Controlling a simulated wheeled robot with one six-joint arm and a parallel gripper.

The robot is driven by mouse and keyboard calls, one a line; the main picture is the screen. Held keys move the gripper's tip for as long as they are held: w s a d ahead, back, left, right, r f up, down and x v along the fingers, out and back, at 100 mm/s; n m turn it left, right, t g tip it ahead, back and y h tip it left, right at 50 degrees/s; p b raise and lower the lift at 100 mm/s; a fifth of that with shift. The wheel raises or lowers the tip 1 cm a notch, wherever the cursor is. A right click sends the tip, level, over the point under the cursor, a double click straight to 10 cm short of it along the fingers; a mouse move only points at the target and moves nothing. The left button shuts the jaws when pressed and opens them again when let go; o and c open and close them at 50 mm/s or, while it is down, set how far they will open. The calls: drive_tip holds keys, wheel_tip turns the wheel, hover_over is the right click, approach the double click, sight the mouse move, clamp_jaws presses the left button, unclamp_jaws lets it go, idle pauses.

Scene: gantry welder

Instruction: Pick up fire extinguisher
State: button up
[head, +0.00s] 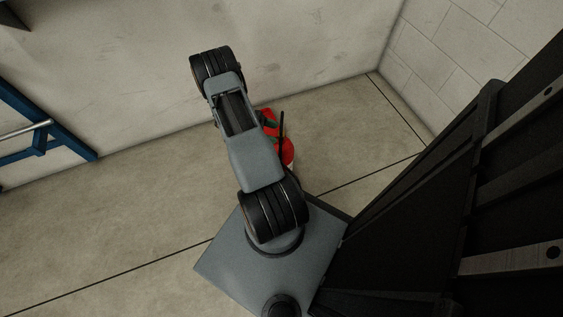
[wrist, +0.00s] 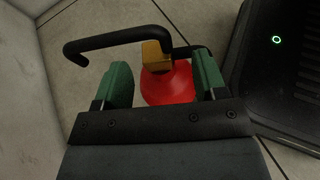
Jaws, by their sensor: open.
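The fire extinguisher (wrist: 168,88) is red with a brass-coloured valve and a black hose or handle curving to the left in the wrist view. Its top lies between the two green fingers of my gripper (wrist: 163,82), which are apart. I cannot tell whether either finger touches it. In the head view the fire extinguisher (head: 287,152) stands on the floor near the wall, partly hidden behind my arm. One green finger of my gripper (head: 270,128) shows there beside the red body; the rest is hidden.
A pale wall (head: 130,90) runs behind the extinguisher and meets a block wall (head: 480,50) at a corner on the right. A blue metal frame (head: 35,125) stands at the left. The concrete floor (head: 110,220) between is clear.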

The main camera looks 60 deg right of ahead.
sight(284, 147)
drive_tip(key=shift+b+x, duration=1.05)
drive_tip(key=shift+x, duration=1.9)
drive_tip(key=shift+w+d, duration=0.1)
drive_tip(key=shift+w, duration=0.05)
drive_tip(key=shift+c, duration=0.2)
clamp_jaws()
drive_tip(key=shift+r, duration=0.15)
